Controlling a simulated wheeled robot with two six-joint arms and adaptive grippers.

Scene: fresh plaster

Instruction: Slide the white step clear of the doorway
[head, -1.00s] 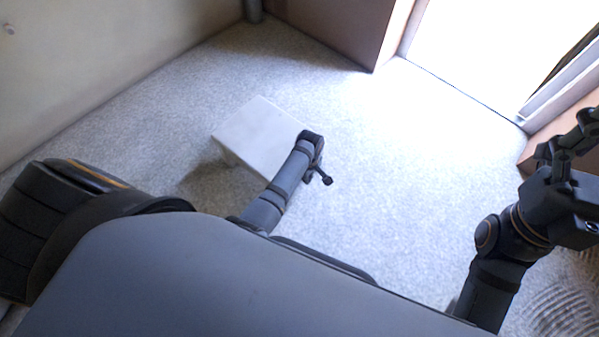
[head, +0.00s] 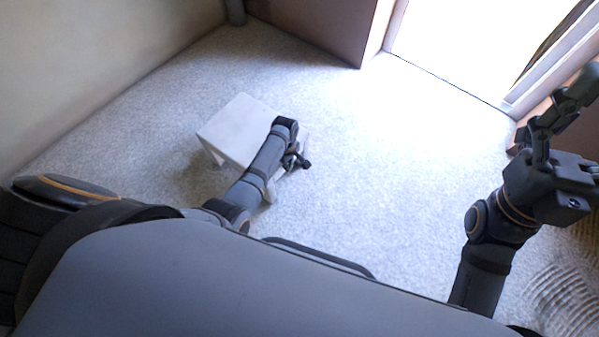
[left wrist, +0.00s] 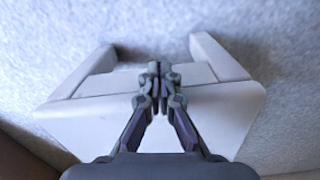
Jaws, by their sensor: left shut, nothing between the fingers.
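The white step (head: 232,128) stands upright on its legs on the pale floor, left of the middle in the head view. My left arm crosses in front of its right side and hides part of it. My left gripper (head: 303,163) is at the step's near right side, shut and empty. In the left wrist view the shut fingertips (left wrist: 158,72) show over the step (left wrist: 85,122), between its two side legs; contact is unclear. The bright doorway (head: 455,42) is at the upper right, with bare floor between it and the step. My right gripper (head: 560,110) is raised at the right edge; its jaws are unclear.
A plain wall (head: 90,60) runs along the left. A brown partition (head: 325,28) stands at the back, left of the doorway. A dark pipe-like post (head: 235,12) stands at the wall corner. Ridged marks (head: 560,295) show on the floor at lower right. The middle floor is clear.

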